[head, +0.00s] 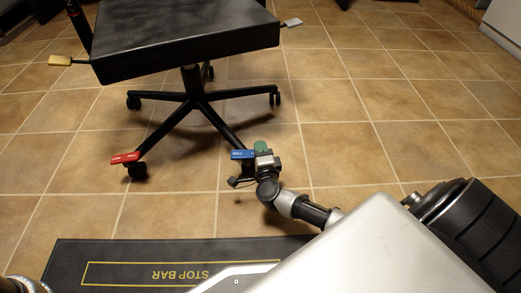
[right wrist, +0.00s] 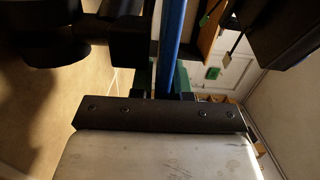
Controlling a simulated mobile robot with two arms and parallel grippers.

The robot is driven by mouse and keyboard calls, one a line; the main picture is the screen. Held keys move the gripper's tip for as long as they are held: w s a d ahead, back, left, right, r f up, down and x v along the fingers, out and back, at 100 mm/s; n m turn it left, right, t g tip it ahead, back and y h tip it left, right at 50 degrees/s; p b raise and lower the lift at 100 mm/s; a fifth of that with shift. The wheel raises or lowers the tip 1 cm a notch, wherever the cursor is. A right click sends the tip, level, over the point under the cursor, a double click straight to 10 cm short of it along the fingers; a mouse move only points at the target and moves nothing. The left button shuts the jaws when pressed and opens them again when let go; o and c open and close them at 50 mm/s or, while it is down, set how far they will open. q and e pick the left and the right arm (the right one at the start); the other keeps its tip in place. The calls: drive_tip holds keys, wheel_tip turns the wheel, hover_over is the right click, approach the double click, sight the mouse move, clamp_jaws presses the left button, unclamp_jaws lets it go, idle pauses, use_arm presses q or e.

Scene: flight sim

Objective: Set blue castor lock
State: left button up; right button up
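The blue castor lock (head: 242,154) is a flat tab at the castor on the front right leg of a black chair. My right gripper (head: 262,147) reaches the tab's right end from the lower right. In the right wrist view the blue lock (right wrist: 171,45) runs as a narrow blue strip between green finger pads. The pads of my right gripper (right wrist: 168,80) lie close on both sides of it, with no clear gap, so the gripper looks shut on it. The castor underneath is partly hidden. My left gripper is not in view.
A red castor lock (head: 125,158) sits over the front left castor. The black chair seat (head: 185,35) overhangs the legs, with a yellow-tan lever (head: 60,60) at its left. A black stop-bar mat (head: 70,255) lies in front. Tiled floor (head: 370,150) is clear to the right.

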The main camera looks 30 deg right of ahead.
clamp_jaws()
drive_tip(key=shift+f+m+b, duration=0.3)
drive_tip(key=shift+f+m, duration=0.05)
drive_tip(key=shift+m, duration=0.15)
drive_tip(key=shift+f+m, duration=0.15)
drive_tip(key=shift+m, duration=0.75)
drive_tip(key=shift+o, duration=2.2)
unclamp_jaws()
